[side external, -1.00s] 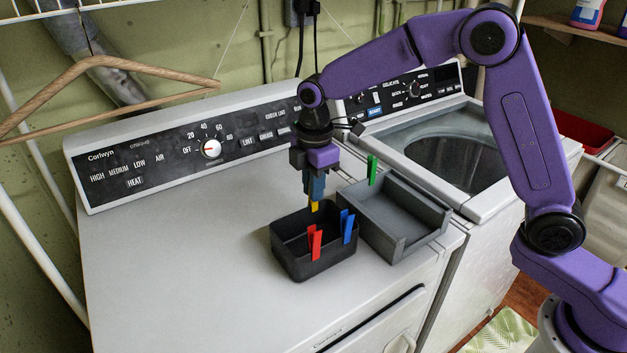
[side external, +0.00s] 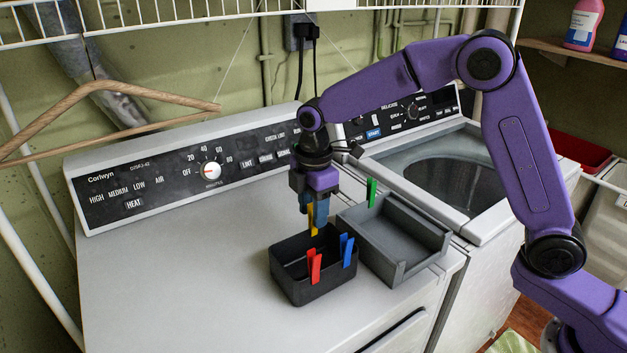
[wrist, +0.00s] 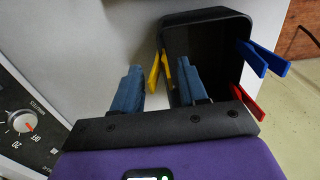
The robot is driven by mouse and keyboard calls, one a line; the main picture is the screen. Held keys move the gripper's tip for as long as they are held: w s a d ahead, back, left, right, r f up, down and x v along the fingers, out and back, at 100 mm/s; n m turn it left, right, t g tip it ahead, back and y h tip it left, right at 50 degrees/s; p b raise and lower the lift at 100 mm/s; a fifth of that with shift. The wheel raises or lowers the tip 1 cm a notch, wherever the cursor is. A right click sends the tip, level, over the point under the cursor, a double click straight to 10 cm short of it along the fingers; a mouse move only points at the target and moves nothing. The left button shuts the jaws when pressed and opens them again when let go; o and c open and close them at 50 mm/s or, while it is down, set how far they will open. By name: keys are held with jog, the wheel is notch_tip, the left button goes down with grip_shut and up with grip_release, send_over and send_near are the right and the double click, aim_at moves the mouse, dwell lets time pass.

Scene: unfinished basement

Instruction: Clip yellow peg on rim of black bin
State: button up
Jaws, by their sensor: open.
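The yellow peg (side external: 312,219) stands upright at the back rim of the black bin (side external: 313,291). In the wrist view the yellow peg (wrist: 154,73) shows one prong on each side of the wall of the black bin (wrist: 205,17), so it appears to straddle the rim. My gripper (side external: 313,222) is open, its blue fingers on either side of the peg. In the wrist view my gripper (wrist: 156,75) has one finger outside the bin and one over its inside, with gaps beside the peg.
A red peg (side external: 314,266) and a blue peg (side external: 347,250) are on the bin's rim. A grey tray (side external: 432,250) with a green peg (side external: 371,192) on its rim stands to the right, close to the bin. The dryer top (side external: 175,280) is clear at left.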

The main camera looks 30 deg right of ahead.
notch_tip(320, 180, up, 17)
jog(key=shift+s, duration=0.25)
jog(key=s+d+f+m, duration=0.1)
jog(key=s+d+f, duration=0.3)
jog(key=s, duration=0.7)
jog(key=s+d+f+m, duration=0.2)
jog(key=s+d+f, duration=0.3)
jog(key=s, duration=0.5)
jog(key=s+d+f+m, duration=0.2)
jog(key=s+d+f, duration=0.3)
jog(key=s, duration=0.6)
jog(key=shift+s+f, duration=0.15)
jog(key=shift+s, duration=0.15)
